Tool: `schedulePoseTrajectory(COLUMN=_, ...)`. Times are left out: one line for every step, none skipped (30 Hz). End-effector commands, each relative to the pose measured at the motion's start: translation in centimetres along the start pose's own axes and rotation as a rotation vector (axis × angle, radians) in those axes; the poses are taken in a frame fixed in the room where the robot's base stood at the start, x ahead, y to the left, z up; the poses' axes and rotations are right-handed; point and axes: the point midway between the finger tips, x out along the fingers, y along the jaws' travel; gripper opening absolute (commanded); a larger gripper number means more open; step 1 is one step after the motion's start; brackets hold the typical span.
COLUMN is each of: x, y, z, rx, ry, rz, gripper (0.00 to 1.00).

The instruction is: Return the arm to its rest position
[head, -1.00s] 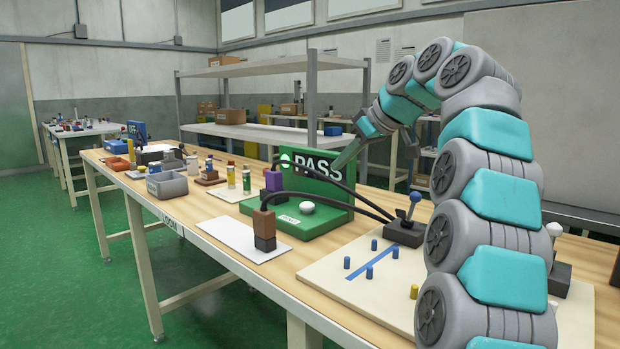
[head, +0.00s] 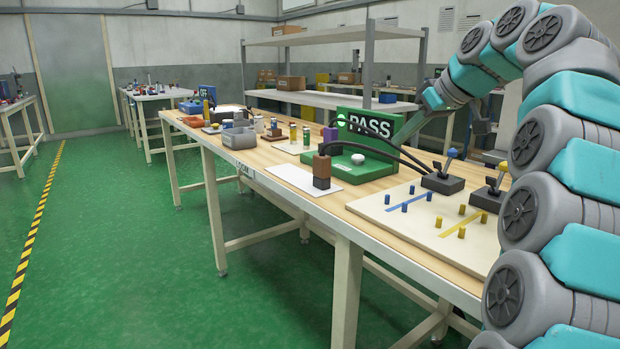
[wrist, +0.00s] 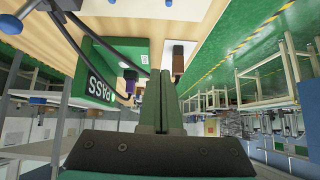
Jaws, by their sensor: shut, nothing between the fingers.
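My teal and grey arm arches down the right side of the head view. My gripper (head: 398,140) hangs at its far end, over the bench beside the green PASS stand. In the wrist view my gripper (wrist: 161,76) shows two long green fingers lying together, shut and empty. The green PASS stand (head: 372,157) also shows at the left of the wrist view (wrist: 92,75). The fingers look clear of it, though the head view does not settle the gap.
A wooden workbench (head: 262,168) runs below my arm. It carries a pegboard (head: 410,215) with blue and yellow pegs, joysticks (head: 444,178), a brown block (head: 321,168) and small bins (head: 239,137). Shelves (head: 330,98) stand behind. Open green floor (head: 130,270) lies to the left.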

Motion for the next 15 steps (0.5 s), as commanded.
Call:
schedulePoseTrajectory(x=0.1, y=-0.4, z=0.2, rx=0.007, ry=-0.006, rz=-0.005, gripper=0.0)
schedulePoseTrajectory(x=0.2, y=-0.5, z=0.3, rx=0.012, ry=-0.01, rz=-0.007, gripper=0.0)
schedulePoseTrajectory(x=0.3, y=-0.8, z=0.4, rx=0.019, ry=-0.016, rz=-0.011, gripper=0.0)
schedulePoseTrajectory(x=0.4, y=-1.0, z=0.6, rx=0.024, ry=-0.021, rz=-0.013, gripper=0.0)
schedulePoseTrajectory(x=0.5, y=-1.3, z=0.8, rx=0.031, ry=-0.028, rz=-0.017, gripper=0.0)
schedulePoseTrajectory(x=0.7, y=-1.6, z=1.1, rx=0.041, ry=-0.037, rz=-0.022, gripper=0.0)
schedulePoseTrajectory(x=0.8, y=-1.9, z=1.3, rx=0.048, ry=-0.044, rz=-0.025, gripper=0.0)
schedulePoseTrajectory(x=0.9, y=-2.2, z=1.5, rx=0.055, ry=-0.05, rz=-0.028, gripper=0.0)
schedulePoseTrajectory(x=1.0, y=-2.7, z=1.8, rx=0.063, ry=-0.059, rz=-0.032, gripper=0.0)
schedulePoseTrajectory(x=1.2, y=-3.0, z=2.0, rx=0.071, ry=-0.067, rz=-0.035, gripper=0.0)
schedulePoseTrajectory(x=1.4, y=-3.4, z=2.3, rx=0.081, ry=-0.076, rz=-0.04, gripper=0.0)
schedulePoseTrajectory(x=1.7, y=-3.9, z=2.8, rx=0.093, ry=-0.09, rz=-0.045, gripper=0.0)
schedulePoseTrajectory(x=1.9, y=-4.3, z=3.1, rx=0.102, ry=-0.1, rz=-0.047, gripper=0.0)
schedulePoseTrajectory(x=2.1, y=-4.8, z=3.5, rx=0.113, ry=-0.111, rz=-0.049, gripper=0.0)
schedulePoseTrajectory(x=2.4, y=-5.5, z=4.2, rx=0.128, ry=-0.129, rz=-0.054, gripper=0.0)
